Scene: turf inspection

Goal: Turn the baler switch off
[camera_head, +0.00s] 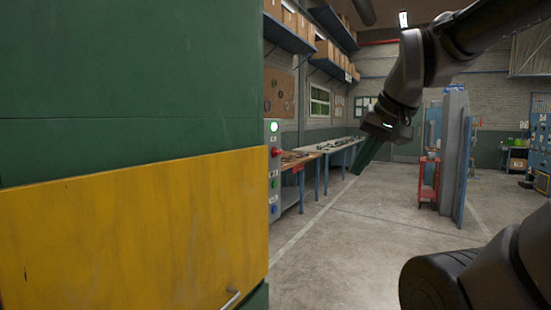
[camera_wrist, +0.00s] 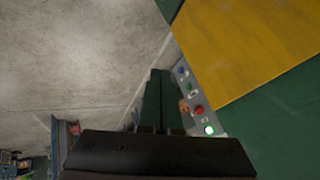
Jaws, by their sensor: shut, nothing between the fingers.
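The baler (camera_head: 130,110) is a large green and yellow machine filling the left of the head view. On its right edge is a narrow grey control panel (camera_head: 273,170) with a lit green lamp (camera_head: 273,127), a red knob (camera_head: 276,152), a green button (camera_head: 274,184) and a blue button (camera_head: 274,209). In the wrist view the panel shows right of the fingers, with the red knob (camera_wrist: 198,111) and the lit lamp (camera_wrist: 209,129). My gripper (camera_head: 358,169) is shut and empty, apart from the panel; its dark green fingers also show in the wrist view (camera_wrist: 160,74). Which control is the switch is not labelled legibly.
A workbench (camera_head: 330,148) with tools runs along the left wall behind the panel. A red trolley (camera_head: 428,183) stands by a blue-grey partition (camera_head: 453,150). The concrete floor (camera_head: 345,250) between is clear.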

